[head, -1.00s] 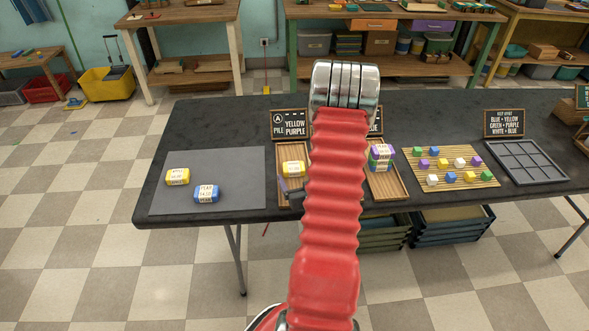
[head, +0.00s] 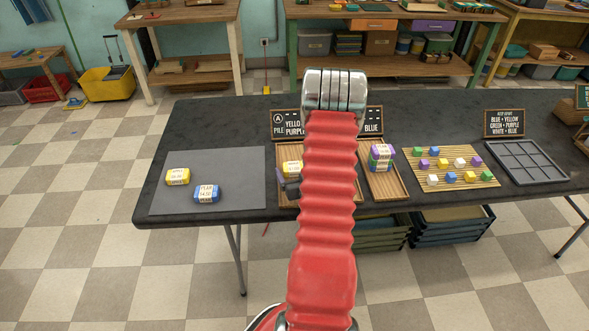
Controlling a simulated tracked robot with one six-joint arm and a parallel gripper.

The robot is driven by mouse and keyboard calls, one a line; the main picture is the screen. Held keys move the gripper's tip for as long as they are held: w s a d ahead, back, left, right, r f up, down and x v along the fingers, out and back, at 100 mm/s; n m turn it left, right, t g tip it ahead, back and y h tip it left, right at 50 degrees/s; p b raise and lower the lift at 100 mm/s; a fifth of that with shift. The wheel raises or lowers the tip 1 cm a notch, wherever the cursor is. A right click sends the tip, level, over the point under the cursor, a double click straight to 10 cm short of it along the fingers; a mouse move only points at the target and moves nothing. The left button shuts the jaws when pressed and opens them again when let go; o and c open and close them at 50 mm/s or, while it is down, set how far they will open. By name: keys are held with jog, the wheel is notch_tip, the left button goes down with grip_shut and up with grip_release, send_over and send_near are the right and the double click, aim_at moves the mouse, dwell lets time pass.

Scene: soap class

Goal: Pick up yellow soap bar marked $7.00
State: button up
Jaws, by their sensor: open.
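A yellow soap bar (head: 177,177) with a white label lies on the grey mat (head: 240,165) at the left of the table. A second yellow bar (head: 291,168) lies in the left wooden tray, partly hidden by my arm. The prices on both labels are too small to read surely. My gripper (head: 286,184) shows only as a dark part left of my red arm, over the left tray, just below the second yellow bar in the picture. It is open; most of it is hidden behind my arm. I cannot tell whether it touches the bar.
A blue soap bar (head: 207,194) lies on the mat. A stack of bars (head: 381,157) stands in the right wooden tray (head: 386,187). A slatted mat with small coloured cubes (head: 469,176) and a grey compartment tray (head: 527,162) lie farther right. Small sign boards (head: 372,121) stand behind the trays.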

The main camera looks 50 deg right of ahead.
jog(key=c, duration=1.3)
jog(key=shift+r, duration=0.1)
jog(key=shift+r, duration=4.9)
